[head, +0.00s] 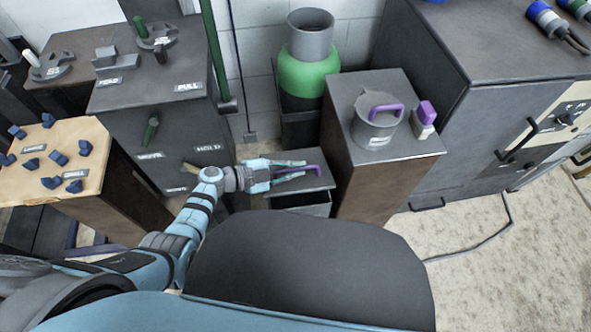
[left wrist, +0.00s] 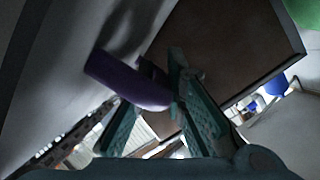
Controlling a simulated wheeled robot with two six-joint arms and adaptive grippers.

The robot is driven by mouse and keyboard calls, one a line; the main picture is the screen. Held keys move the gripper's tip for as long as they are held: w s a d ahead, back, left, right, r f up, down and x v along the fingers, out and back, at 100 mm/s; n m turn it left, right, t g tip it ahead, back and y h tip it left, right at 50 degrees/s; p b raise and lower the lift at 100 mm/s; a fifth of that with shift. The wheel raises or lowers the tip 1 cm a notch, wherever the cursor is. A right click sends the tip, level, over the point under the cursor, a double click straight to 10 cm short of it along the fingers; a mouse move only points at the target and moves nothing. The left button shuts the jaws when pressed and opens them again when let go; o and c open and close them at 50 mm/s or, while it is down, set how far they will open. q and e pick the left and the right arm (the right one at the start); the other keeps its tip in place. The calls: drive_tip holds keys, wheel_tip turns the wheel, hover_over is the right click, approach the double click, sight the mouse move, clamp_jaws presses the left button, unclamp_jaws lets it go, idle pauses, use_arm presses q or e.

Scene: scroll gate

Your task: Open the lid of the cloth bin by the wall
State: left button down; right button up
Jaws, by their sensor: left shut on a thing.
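The cloth bin (head: 318,210) is a small grey box on the floor by the wall, between the dark cabinet and the brown-sided stand. Its grey lid (head: 322,184) carries a purple handle (head: 317,168). A dark band shows below the lid's front edge; I cannot tell for sure whether the lid is raised. My left gripper (head: 304,170) reaches in from the left and is shut on the purple handle. In the left wrist view the purple handle (left wrist: 130,82) lies between the teal fingers (left wrist: 150,105). My right gripper is not in view.
The stand (head: 380,180) right of the bin holds a grey pot (head: 375,125) with a purple handle. A green cylinder (head: 308,75) stands behind the bin. A labelled dark cabinet (head: 150,110) stands at left. Open floor (head: 470,270) lies at lower right.

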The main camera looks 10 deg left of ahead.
use_arm(q)
drive_tip(key=shift+w+a+r+n+g+p, duration=0.2)
drive_tip(key=shift+w+r+n+g+p, duration=0.1)
drive_tip(key=shift+w+r+n, duration=0.25)
drive_tip(key=shift+w+a+r+n+g+p, duration=0.2)
drive_tip(key=shift+w+r+n+p, duration=0.15)
drive_tip(key=shift+w+r, duration=0.35)
drive_tip(key=c, duration=1.9)
unclamp_jaws()
drive_tip(key=v, duration=1.2)
drive_tip(key=shift+a, duration=0.1)
